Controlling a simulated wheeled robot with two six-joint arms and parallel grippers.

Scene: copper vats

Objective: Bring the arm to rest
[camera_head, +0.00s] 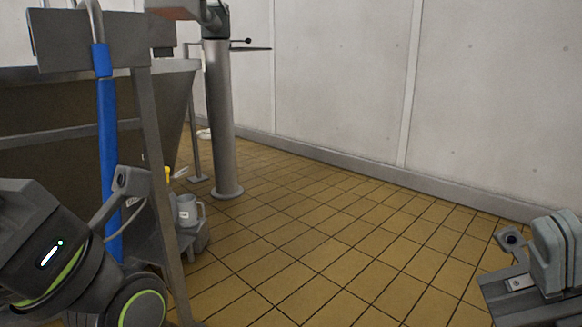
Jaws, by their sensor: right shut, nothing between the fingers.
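My right gripper (556,252) shows at the lower right edge, partly cut off by the frame. Its grey fingers are together with nothing between them. It is over the tiled floor and touches nothing that I can see. My left arm comes in at the lower left, dark with green rings. The fingers of my left gripper do not show.
A large vat (80,125) on a grey frame stands at the left, with a blue pole (108,150) before it. A grey column (221,120) rises behind. The tiled floor (330,230) is clear up to the pale wall (490,100).

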